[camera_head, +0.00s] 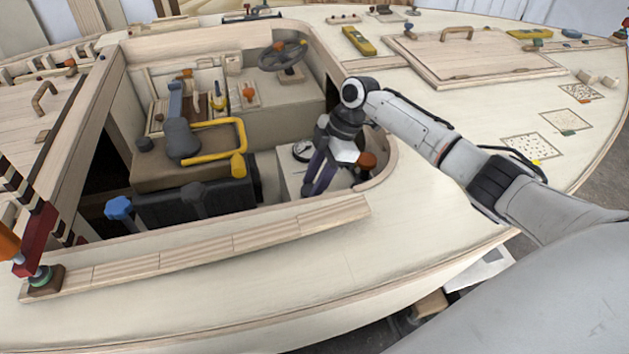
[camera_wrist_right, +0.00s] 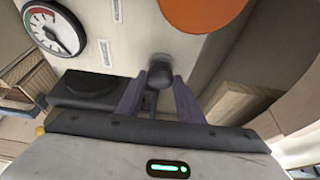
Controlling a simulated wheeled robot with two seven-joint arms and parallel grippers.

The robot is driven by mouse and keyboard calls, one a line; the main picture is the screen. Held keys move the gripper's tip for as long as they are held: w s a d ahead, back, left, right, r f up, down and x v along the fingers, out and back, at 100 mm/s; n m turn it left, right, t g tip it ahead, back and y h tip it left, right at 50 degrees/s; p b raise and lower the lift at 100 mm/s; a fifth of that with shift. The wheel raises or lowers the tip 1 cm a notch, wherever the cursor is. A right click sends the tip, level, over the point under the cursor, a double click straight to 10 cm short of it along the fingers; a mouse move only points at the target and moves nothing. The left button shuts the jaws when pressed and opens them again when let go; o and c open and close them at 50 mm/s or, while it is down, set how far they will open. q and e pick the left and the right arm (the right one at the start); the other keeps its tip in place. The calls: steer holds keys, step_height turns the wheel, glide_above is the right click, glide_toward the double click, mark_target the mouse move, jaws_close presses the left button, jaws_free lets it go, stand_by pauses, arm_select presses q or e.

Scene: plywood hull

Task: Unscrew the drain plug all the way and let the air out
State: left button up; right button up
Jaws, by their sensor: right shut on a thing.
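What looks like the drain plug, a small dark grey rounded knob (camera_wrist_right: 158,72), sits on a pale panel in the right wrist view. My right gripper (camera_wrist_right: 158,92) is shut on it, with one purple-grey finger on each side. In the head view, my right gripper (camera_head: 314,188) reaches down into the cockpit at its right end, and the plug is hidden there. A round dial gauge (camera_wrist_right: 52,30) is at the upper left of the wrist view; its needle points to the lower right. The gauge also shows in the head view (camera_head: 302,151). My left gripper is not in view.
The cockpit's wooden rim (camera_head: 280,232) runs in front. A yellow-framed seat (camera_head: 185,150) and blue knob (camera_head: 118,208) stand to the left.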

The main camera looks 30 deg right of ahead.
steer(key=o, duration=1.1)
steer(key=shift+c, duration=0.2)
steer(key=w+v, duration=0.1)
steer(key=v, duration=0.9)
steer(key=shift+s+p, duration=0.4)
steer(key=shift+s, duration=0.05)
steer(key=shift+d+r, duration=0.1)
steer(key=shift+r, duration=0.05)
